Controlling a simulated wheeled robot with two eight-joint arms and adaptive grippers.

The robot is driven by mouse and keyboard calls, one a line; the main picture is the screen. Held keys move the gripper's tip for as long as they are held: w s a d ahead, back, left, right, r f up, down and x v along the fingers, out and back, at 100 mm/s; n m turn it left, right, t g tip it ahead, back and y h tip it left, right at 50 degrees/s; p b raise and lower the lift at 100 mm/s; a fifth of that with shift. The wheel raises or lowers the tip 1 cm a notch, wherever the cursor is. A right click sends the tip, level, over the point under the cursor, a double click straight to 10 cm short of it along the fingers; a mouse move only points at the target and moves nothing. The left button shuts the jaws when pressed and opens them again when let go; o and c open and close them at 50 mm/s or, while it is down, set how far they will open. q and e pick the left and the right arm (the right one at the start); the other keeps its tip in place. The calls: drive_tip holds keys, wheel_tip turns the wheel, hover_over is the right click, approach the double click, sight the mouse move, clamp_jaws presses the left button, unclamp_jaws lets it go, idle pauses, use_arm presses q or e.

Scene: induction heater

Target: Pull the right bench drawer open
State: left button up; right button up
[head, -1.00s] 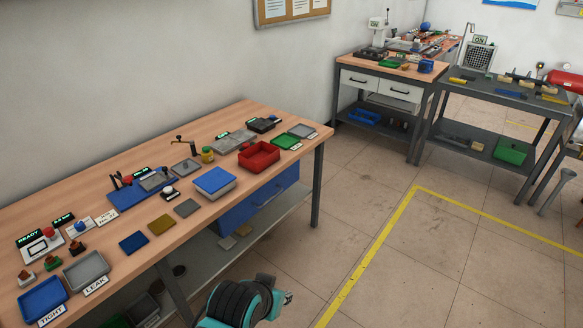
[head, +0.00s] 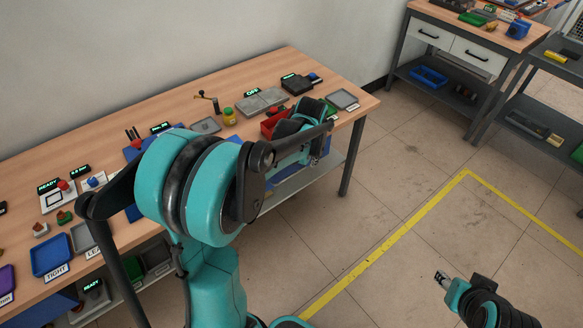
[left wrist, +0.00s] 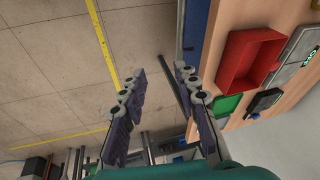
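The right bench drawer (head: 288,167) has a blue front under the wooden bench top (head: 290,66). My left arm hides much of it, and its handle is not clear. A blue surface (left wrist: 193,28) under the bench edge shows at the top of the left wrist view. My left gripper (left wrist: 158,80) is open and empty there, fingers apart and pointing toward the bench's edge and leg. In the head view it is mostly hidden behind its own wrist, near the drawer. My right gripper (head: 440,277) is low over the floor at right, away from the bench; its opening is too small to judge.
A red bin (left wrist: 250,60) and a green tray (left wrist: 228,104) stand on the bench near my left gripper. A bench leg (head: 352,158) stands right of the drawer. The floor (head: 390,190) in front is clear. A second bench with white drawers (head: 430,33) stands at the back right.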

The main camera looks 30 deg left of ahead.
use_arm(q)
drive_tip(key=w+a+f+m+g+p, duration=0.1)
drive_tip(key=w+a+f, duration=0.2)
drive_tip(key=a+f, duration=0.15)
drive_tip(key=w+a+f+g+p, duration=0.1)
drive_tip(key=w+a+f+p, duration=0.1)
drive_tip(key=w+a+f, duration=0.3)
approach(291, 175)
drive_tip(key=shift+m+g, duration=0.3)
drive_tip(key=f, duration=0.2)
drive_tip(key=f+b, duration=0.1)
drive_tip(key=f, duration=0.1)
drive_tip(key=w+f, duration=0.1)
drive_tip(key=f, duration=0.1)
drive_tip(key=shift+a+f, duration=0.1)
drive_tip(key=shift+a, duration=0.3)
drive_tip(key=shift+w+a+f+b, duration=0.15)
drive_tip(key=shift+f+b, duration=0.15)
drive_tip(key=shift+f, duration=0.45)
clamp_jaws()
